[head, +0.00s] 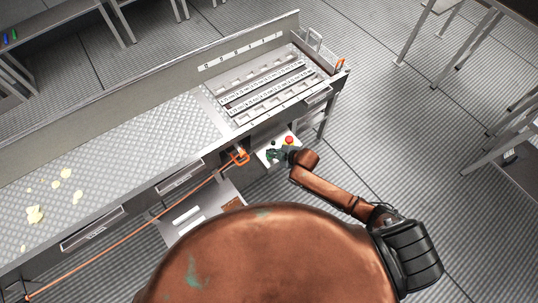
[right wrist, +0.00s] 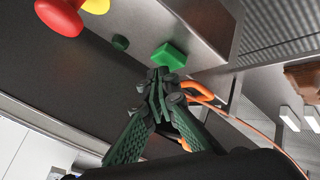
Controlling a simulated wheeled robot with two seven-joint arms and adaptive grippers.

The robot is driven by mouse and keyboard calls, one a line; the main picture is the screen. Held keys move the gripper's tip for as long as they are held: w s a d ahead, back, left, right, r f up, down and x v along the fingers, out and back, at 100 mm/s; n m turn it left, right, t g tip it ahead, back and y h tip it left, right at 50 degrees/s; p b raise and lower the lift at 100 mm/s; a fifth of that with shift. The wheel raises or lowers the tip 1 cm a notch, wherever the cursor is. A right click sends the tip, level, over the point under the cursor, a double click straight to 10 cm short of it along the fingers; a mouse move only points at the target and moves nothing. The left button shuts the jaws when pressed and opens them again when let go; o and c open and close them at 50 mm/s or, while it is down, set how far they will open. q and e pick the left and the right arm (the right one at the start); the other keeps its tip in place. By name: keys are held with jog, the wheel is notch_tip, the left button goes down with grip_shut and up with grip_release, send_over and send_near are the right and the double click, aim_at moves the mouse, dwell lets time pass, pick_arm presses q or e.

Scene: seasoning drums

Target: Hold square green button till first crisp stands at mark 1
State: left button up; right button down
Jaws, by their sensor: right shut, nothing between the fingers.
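The square green button (right wrist: 169,56) sits on a metal control panel in the right wrist view. My right gripper (right wrist: 160,74) is shut and empty, its fingertips right at the button's near edge; I cannot tell whether they touch or press it. In the head view the gripper (head: 274,155) is over the panel (head: 263,159) and hides the green button. Several pale yellow crisps (head: 66,173) lie on the textured conveyor (head: 150,124) at the left, far from its right end. A strip of small marks (head: 240,53) is on the back wall; its digits are unreadable. My left gripper is not in view.
A red mushroom button (head: 289,140) with a yellow base and a small dark round button (right wrist: 120,43) are beside the green one. An orange rail (head: 135,232) runs along the conveyor's front. Slotted trays (head: 268,88) fill its right end.

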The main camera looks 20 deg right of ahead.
jog(key=shift+f, duration=0.55)
dwell(0.4)
jog(key=shift+r, duration=0.1)
jog(key=shift+r+p, duration=0.7)
jog(key=shift+r, duration=0.2)
notch_tip(320, 180, up, 5)
jog(key=p, duration=0.4)
jog(key=shift+p, duration=0.4)
